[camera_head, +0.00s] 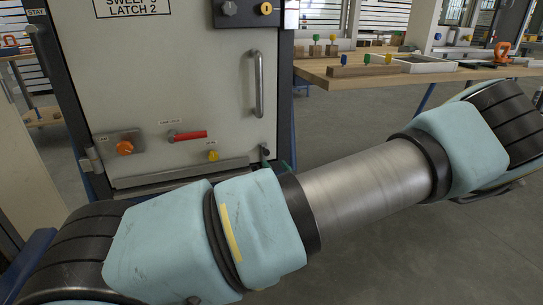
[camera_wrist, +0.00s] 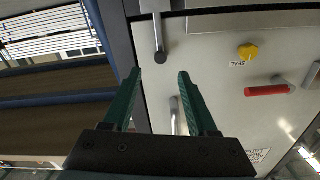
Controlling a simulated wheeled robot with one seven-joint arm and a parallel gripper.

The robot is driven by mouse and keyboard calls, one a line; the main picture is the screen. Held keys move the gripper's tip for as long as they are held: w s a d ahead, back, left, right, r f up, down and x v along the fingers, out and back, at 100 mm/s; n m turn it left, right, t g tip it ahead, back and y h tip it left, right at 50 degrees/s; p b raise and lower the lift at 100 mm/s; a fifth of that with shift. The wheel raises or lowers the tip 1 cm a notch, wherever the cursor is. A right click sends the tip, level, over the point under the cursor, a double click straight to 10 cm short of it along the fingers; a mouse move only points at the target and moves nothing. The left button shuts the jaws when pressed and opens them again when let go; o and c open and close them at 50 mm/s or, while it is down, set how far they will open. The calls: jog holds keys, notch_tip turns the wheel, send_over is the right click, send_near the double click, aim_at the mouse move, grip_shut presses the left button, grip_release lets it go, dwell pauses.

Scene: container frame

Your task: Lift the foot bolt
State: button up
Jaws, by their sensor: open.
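The foot bolt (camera_wrist: 159,40) is a short grey rod with a dark end, at the door's lower corner on the latch side. In the wrist view it stands at the top, beyond my fingertips and roughly in line with the gap between them. In the head view its dark end (camera_head: 265,153) shows just above my arm. My gripper (camera_wrist: 159,73) has two green fingers spread apart with nothing between them. The bolt's tip looks a little beyond the fingertips, apart from them. In the head view my arm hides most of the gripper.
The pale cabinet door (camera_head: 180,75) carries a vertical handle (camera_head: 259,84), a red lever (camera_head: 190,135), a yellow seal knob (camera_head: 213,156) and an orange knob (camera_head: 124,147). A wooden workbench (camera_head: 400,78) stands at the right. Open floor lies beneath it.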

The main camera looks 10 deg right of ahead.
aim_at(267, 154)
jog(key=w, duration=0.6)
jog(key=w+a, duration=0.1)
jog(key=w, duration=0.2)
jog(key=shift+a+b, duration=0.1)
jog(key=shift+b, duration=0.3)
grip_shut()
dwell(0.9)
